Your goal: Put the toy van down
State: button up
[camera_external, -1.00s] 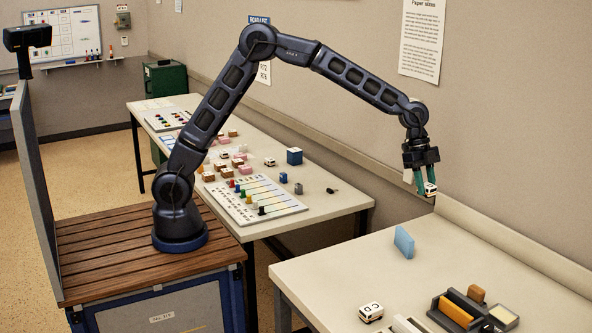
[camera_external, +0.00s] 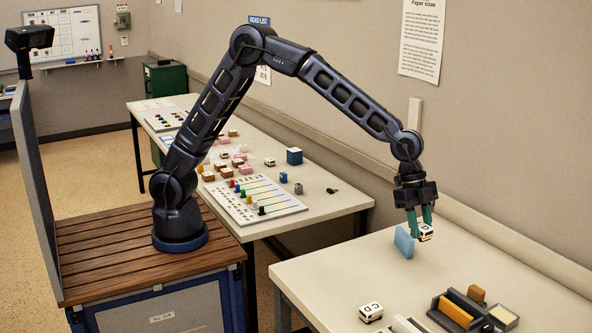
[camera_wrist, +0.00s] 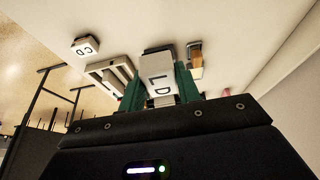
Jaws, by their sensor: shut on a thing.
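The toy van (camera_external: 425,231) is small and white with dark windows and an orange-brown band. My gripper (camera_external: 420,228) is shut on it, fingers pointing down, and holds it over the near table (camera_external: 350,262), just right of a blue upright block. I cannot tell from the external view how far its underside is from the table top.
The light blue block (camera_external: 404,242) stands close to the van. A dark organiser (camera_external: 455,312) with orange blocks is at the right. A wall ledge (camera_external: 500,249) runs behind. Table space left of the blue block is clear.

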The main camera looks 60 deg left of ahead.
aim_at(415, 288)
notch_tip(415, 288, down, 16)
jog(key=shift+r, duration=0.15)
dwell(0.4)
jog(key=o, duration=1)
jog(key=shift+c, duration=0.2)
